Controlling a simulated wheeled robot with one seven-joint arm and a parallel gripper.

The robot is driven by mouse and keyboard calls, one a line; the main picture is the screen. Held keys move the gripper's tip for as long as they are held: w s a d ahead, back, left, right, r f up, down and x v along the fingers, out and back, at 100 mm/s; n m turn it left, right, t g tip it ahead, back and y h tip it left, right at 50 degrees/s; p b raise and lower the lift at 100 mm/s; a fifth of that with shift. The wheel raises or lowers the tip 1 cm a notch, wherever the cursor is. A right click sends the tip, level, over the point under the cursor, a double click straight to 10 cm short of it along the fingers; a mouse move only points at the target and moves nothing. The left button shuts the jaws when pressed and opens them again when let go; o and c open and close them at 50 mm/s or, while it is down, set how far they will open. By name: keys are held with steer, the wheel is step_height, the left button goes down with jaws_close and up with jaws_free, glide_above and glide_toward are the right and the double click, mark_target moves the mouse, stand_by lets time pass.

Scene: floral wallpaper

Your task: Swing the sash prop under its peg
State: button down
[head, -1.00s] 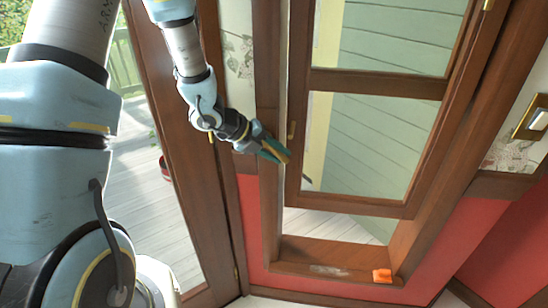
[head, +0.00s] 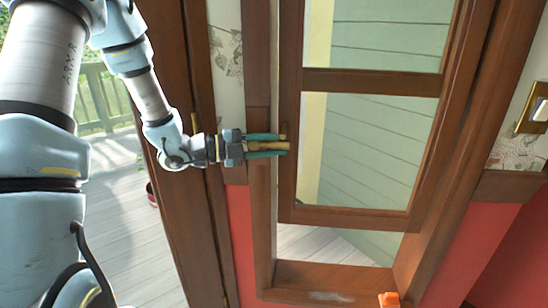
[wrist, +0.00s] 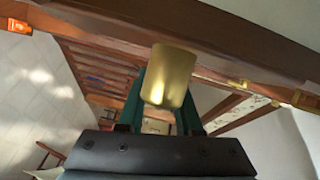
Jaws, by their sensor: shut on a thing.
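My gripper (head: 288,147) has teal fingers, shut on a brass-coloured prop (head: 272,147), at the left stile of the window. The wrist view shows the prop (wrist: 169,75) between the fingers (wrist: 160,100), its broad end facing the camera. The wood-framed sash (head: 345,217) is raised, with a gap under its bottom rail. A small brass piece (head: 283,130), perhaps the peg, shows just above the fingertips. In the wrist view a brass fitting (wrist: 237,84) lies right of the prop; I cannot tell which part it is. The prop's contact with the peg is hidden.
An orange block (head: 388,299) sits on the right of the wooden sill (head: 325,278); it also shows in the wrist view (wrist: 20,26). A brass switch plate (head: 532,115) is on the right wall.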

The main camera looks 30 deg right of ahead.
steer(key=shift+a+f, duration=0.1)
steer(key=shift+f, duration=0.1)
steer(key=shift+r+h, duration=0.2)
steer(key=shift+h, duration=0.1)
steer(key=c, duration=0.7)
jaws_free()
steer(key=shift+w+r, duration=0.1)
steer(key=shift+o, duration=0.2)
